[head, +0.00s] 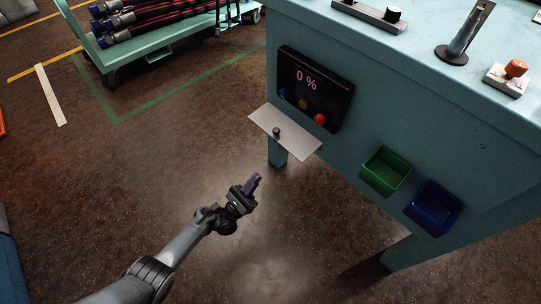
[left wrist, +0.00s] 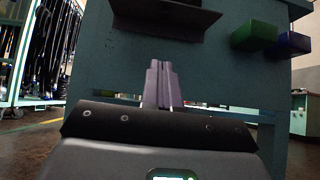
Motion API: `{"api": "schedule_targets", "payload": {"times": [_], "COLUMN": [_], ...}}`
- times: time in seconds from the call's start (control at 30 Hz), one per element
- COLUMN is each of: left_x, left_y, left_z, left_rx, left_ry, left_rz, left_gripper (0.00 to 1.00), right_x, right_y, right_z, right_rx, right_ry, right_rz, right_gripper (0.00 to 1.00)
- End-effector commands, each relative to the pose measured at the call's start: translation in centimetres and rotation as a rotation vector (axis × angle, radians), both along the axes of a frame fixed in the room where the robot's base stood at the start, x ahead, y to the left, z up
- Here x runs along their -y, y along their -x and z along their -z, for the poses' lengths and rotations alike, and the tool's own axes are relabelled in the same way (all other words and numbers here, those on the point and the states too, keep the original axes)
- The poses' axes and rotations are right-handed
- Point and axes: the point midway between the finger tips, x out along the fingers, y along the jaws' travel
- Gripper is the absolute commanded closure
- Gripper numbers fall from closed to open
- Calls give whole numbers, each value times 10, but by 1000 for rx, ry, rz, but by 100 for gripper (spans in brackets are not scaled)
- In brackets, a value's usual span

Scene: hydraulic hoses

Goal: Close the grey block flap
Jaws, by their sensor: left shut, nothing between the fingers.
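The grey flap (head: 288,136) stands open, sticking out roughly level from the bench front below a black panel (head: 312,92). A small dark knob (head: 277,131) is on its upper face. The panel shows "0 %" with blue, amber and red fittings below it. In the left wrist view the flap (left wrist: 165,20) shows dark, from low down, at the top. My left gripper (head: 254,182) is shut and empty, in front of the bench and apart from the flap. Its closed fingers (left wrist: 162,82) point toward the bench, below the flap in the wrist picture. My right gripper is not in view.
A green bin (head: 386,171) and a blue bin (head: 434,208) hang on the bench front, right of the flap. The bench top (head: 425,55) carries several fittings. A green cart (head: 165,45) with hoses stands at the back left.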

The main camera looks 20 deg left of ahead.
Motion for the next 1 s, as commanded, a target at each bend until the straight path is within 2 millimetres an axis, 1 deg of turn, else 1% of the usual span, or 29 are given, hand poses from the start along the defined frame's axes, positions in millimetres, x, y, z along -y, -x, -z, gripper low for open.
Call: {"api": "schedule_targets", "payload": {"times": [0.17, 0.27, 0.6, 0.8, 1.0], "left_x": [5, 10, 31, 30, 31], "left_y": [-11, -21, -65, -63, -63], "left_z": [-13, -24, -71, -91, -103], "left_rx": [4, 5, 4, 3, 2], "left_ry": [3, 4, 3, 1, 1], "left_rz": [0, 0, -2, -1, 1], "left_gripper": [100, 100, 100, 100, 100], "right_x": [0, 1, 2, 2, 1], "right_y": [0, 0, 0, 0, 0], "right_z": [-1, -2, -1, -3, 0], "right_rx": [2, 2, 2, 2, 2], "right_ry": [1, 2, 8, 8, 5], "right_rz": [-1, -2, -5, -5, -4], "right_gripper": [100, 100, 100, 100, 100]}}
